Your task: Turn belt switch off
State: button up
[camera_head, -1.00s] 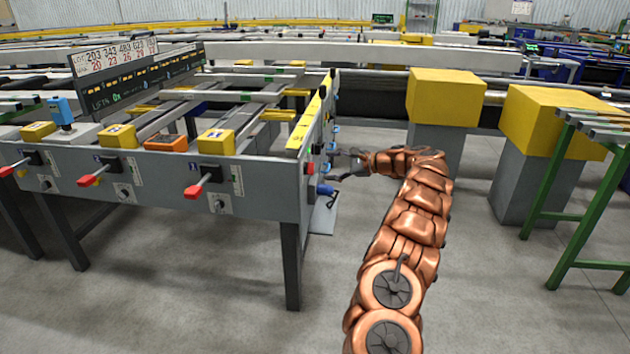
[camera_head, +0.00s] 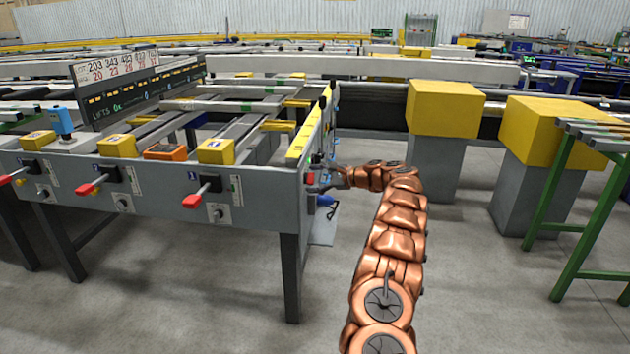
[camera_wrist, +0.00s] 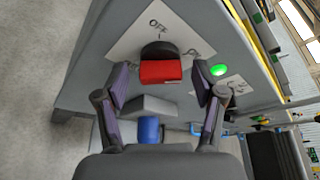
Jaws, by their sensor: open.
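The belt switch (camera_wrist: 160,72) is a red block with a black rounded part, on a white plate in the wrist view. In the head view my gripper (camera_head: 328,181) is at the end panel of the runout table (camera_head: 250,205), where a small red part (camera_head: 310,177) shows.
A lit green lamp (camera_wrist: 218,69) is close to the right finger. A blue knob (camera_wrist: 149,129) and a grey block (camera_wrist: 147,106) lie between the fingers. Yellow-topped posts (camera_head: 445,108) and a green stand (camera_head: 575,200) are to the right. Floor in front is clear.

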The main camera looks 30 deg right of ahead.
jog(key=shift+c, duration=0.3)
jog(key=c, duration=1.1)
jog(key=shift+b, duration=0.45)
jog(key=n+t+y+b, duration=0.1)
jog(key=n+b, duration=0.4)
jog(key=b, duration=0.2)
jog(key=n+t+y+b, duration=0.1)
jog(key=n+t+b, duration=0.1)
jog(key=n+b, duration=0.4)
jog(key=n+t+y+b, duration=0.1)
jog(key=n+t+b, duration=0.1)
jog(key=n+b, duration=0.4)
jog(key=shift+f+y+b, duration=0.3)
jog(key=shift+b, duration=0.5)
